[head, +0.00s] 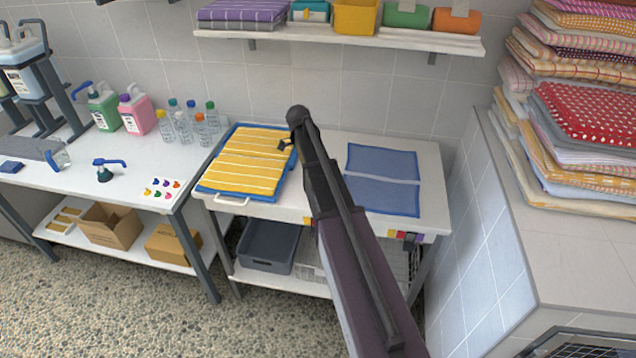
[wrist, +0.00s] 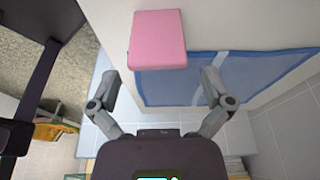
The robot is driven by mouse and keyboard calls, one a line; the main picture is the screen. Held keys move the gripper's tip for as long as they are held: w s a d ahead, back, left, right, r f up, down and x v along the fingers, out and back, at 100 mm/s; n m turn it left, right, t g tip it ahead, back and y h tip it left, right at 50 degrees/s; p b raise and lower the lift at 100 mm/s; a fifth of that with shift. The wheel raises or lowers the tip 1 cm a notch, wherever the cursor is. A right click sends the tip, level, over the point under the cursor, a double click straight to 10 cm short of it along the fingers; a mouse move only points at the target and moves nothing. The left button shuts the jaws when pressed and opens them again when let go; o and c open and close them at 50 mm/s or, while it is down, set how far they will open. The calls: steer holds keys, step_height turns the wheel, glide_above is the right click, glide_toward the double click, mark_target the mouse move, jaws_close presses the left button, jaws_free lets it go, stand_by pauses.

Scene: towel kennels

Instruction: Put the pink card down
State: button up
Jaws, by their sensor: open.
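The pink card (wrist: 158,38) is a flat pink slab with rounded corners, just beyond my fingertips in the wrist view. It shows against the white counter top, and its lower end overlaps the edge of the blue mat (wrist: 240,75) in the picture. I cannot tell whether it rests on the mat's edge. My gripper (wrist: 160,82) is open, with a finger to each side below the card and a gap between each finger and the card. In the head view no pink card shows. The blue mat (head: 382,195), crossed by a pale strip, lies on the right of the counter.
A yellow striped towel (head: 245,160) lies in a blue tray (head: 205,187) on the counter's left. Bottles (head: 183,127) stand on the left table. A shelf (head: 340,38) hangs above, and stacked towels (head: 590,110) stand at right. My arm covers the counter's middle.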

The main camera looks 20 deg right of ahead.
steer(key=shift+b+x, duration=2.45)
steer(key=shift+x, duration=0.15)
steer(key=shift+s, duration=0.15)
steer(key=c, duration=0.9)
steer(key=shift+r, duration=0.25)
step_height(320, 180, up, 4)
steer(key=p, duration=0.4)
steer(key=shift+f, duration=0.15)
steer(key=s+a, duration=0.1)
steer(key=s, duration=0.4)
steer(key=s+a, duration=0.1)
steer(key=s, duration=0.4)
steer(key=s+a+r+p, duration=0.1)
steer(key=s, duration=0.4)
steer(key=shift+s+a, duration=0.3)
steer(key=shift+a, duration=0.05)
